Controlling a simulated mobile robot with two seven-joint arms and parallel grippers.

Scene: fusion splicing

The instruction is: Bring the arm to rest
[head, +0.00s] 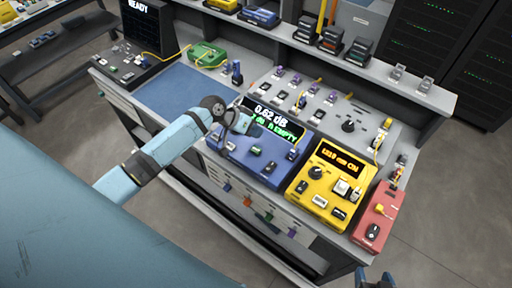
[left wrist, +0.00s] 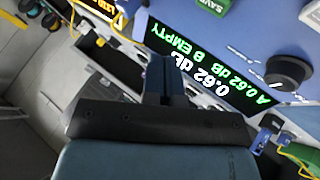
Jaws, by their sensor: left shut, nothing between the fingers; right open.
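My left arm reaches in from the left in the head view. Its gripper (head: 243,122) is over the upper left part of the blue meter (head: 232,150), close to its display. In the left wrist view the fingers (left wrist: 165,75) are together with nothing between them, in front of the lit display (left wrist: 215,75) reading 0.62 dB and B EMPTY. I cannot tell whether they touch the meter. My right gripper (head: 375,281) shows only partly at the bottom edge of the head view, open and apart from the bench.
A yellow unit (head: 318,193) and a red unit (head: 374,222) stand right of the meter. A blue mat (head: 185,93), a green device (head: 207,54) and a black READY unit (head: 140,55) lie to the left. A raised shelf (head: 310,45) with small devices runs behind.

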